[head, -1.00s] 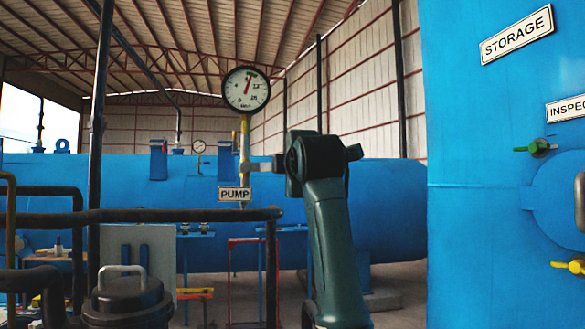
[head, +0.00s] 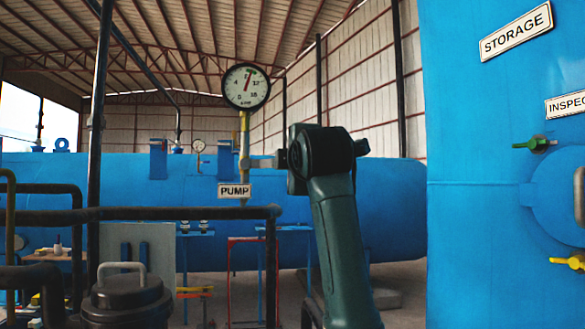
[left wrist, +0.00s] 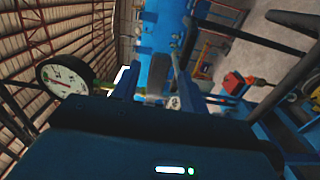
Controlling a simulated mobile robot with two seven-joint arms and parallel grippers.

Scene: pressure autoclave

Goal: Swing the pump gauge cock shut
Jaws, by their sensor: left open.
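The pump gauge (head: 246,87), a round white dial with a red needle, tops a thin yellow pipe (head: 245,130) above the PUMP sign (head: 234,191). My left gripper (head: 264,162) is just right of this pipe in the head view, largely hidden by its own wrist. In the left wrist view the gauge (left wrist: 63,82) is at the left, turned sideways. My left gripper (left wrist: 157,88) is open there, its fingers apart near the pipe below the gauge. My right gripper is not in view.
A dark horizontal pipe (head: 150,215) runs below the sign, and a black upright pipe (head: 100,130) stands left. A black lidded vessel (head: 127,300) is at the lower left. The large blue STORAGE tank (head: 475,110) with green and yellow valve handles stands at the right.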

